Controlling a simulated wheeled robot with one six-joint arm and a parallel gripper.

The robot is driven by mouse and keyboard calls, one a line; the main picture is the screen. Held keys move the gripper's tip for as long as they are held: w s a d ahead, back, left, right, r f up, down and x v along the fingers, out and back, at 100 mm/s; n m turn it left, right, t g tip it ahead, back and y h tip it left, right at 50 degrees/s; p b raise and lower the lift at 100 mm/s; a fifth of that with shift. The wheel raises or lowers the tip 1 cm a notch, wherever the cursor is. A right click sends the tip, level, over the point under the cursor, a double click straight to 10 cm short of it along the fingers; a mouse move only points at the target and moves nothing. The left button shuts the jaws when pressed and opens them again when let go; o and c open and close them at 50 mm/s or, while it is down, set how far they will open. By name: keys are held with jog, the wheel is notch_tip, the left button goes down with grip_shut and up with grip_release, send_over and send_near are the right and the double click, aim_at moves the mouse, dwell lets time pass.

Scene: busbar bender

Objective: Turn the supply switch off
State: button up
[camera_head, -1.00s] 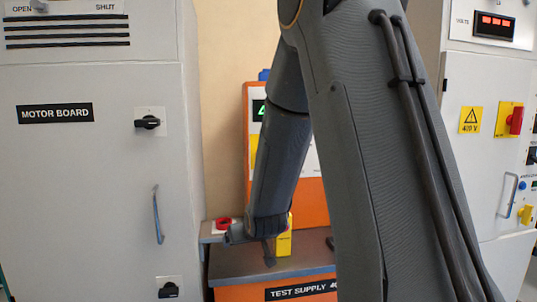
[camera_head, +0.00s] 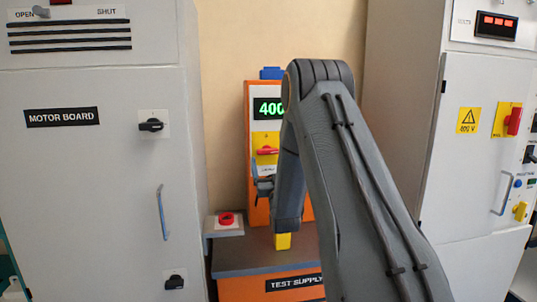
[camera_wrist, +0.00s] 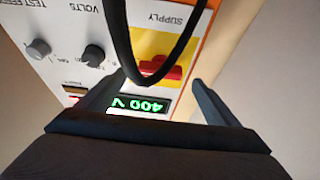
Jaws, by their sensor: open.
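The supply switch (camera_head: 266,150) is a red handle on a yellow plate on the front of the orange test supply unit, lying roughly level in the head view. The green display (camera_head: 268,109) above it starts with 400; the wrist view shows 400 V upside down. My gripper (camera_head: 264,182) is just below the switch in the head view. In the wrist view my open gripper (camera_wrist: 160,80) has one finger on each side of the red handle (camera_wrist: 172,72). Contact cannot be told. A black cable loop crosses in front of the yellow plate, partly hiding it.
The grey motor board cabinet (camera_head: 90,190) stands left, with black knobs and a handle. A red button (camera_head: 226,218) sits on a small ledge below the switch. The right cabinet (camera_head: 470,130) carries another red switch (camera_head: 513,121). Grey and black knobs show in the wrist view.

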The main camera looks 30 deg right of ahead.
aim_at(267, 151)
jog(key=shift+p+x, duration=0.65)
jog(key=shift+x, duration=1.9)
jog(key=c, duration=1.1)
jog(key=shift+o, duration=0.2)
